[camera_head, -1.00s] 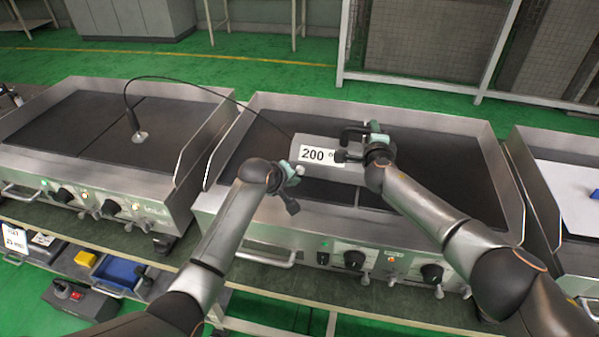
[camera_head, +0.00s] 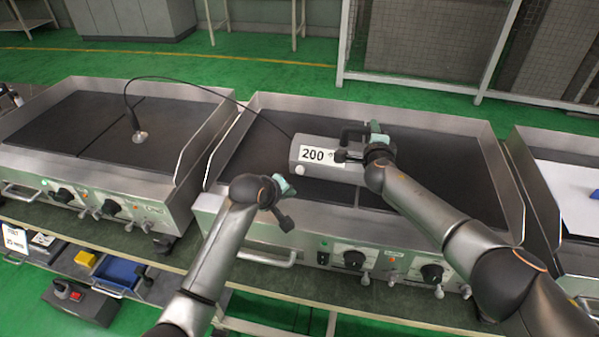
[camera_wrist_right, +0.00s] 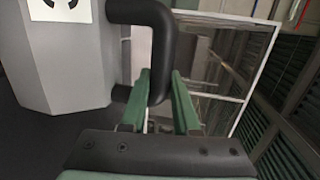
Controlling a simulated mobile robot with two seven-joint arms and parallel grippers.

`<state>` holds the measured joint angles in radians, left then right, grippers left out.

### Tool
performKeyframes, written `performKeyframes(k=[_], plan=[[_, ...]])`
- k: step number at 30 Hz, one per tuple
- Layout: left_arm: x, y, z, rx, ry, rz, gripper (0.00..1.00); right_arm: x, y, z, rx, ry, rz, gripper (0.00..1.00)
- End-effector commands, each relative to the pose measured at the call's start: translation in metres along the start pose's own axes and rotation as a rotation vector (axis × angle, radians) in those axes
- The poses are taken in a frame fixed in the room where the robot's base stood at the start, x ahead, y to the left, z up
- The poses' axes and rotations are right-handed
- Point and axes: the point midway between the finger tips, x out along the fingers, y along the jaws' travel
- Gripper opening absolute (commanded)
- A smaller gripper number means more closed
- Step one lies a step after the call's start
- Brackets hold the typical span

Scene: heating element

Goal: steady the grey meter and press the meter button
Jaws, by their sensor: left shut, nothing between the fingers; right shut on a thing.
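The grey meter (camera_head: 326,174) sits on the middle griddle plate, with a white label reading 200 on its front. A round white button (camera_head: 300,169) shows at its lower left. My right gripper (camera_head: 362,142) is shut on the black handle at the meter's right end. The handle (camera_wrist_right: 160,35) shows between the green fingers (camera_wrist_right: 163,100) in the right wrist view, beside the meter's grey body (camera_wrist_right: 65,65). My left gripper (camera_head: 284,188) is shut and empty, in front of and below the button in the picture, apart from the meter.
A black cable runs from the meter to a round probe (camera_head: 139,136) on the left griddle (camera_head: 60,130). The middle griddle's raised side walls (camera_head: 505,185) and front knobs (camera_head: 354,259) are near my arms. Bare plate lies around the meter.

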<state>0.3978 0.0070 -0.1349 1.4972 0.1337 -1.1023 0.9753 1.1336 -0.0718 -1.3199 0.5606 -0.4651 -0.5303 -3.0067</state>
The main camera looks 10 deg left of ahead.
Motion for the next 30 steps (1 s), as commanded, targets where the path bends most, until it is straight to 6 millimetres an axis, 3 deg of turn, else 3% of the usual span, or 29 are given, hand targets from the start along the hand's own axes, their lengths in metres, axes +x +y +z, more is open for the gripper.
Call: performKeyframes(k=[5,6,15,30], plan=[[0.000,0.000,0.000,0.000,0.000,0.000,0.00,0.000,0.002,0.001,0.000,-0.002,0.003,0.00],[0.000,0.000,0.000,0.000,0.000,0.000,0.00,0.000,0.002,0.001,0.000,-0.002,0.003,0.33],[0.000,0.000,0.000,0.000,0.000,0.000,0.00,0.000,0.001,0.000,0.000,-0.001,0.001,0.64],[0.000,0.000,0.000,0.000,0.000,0.000,0.00,-0.007,-0.008,0.001,-0.001,-0.004,-0.016,0.64]])
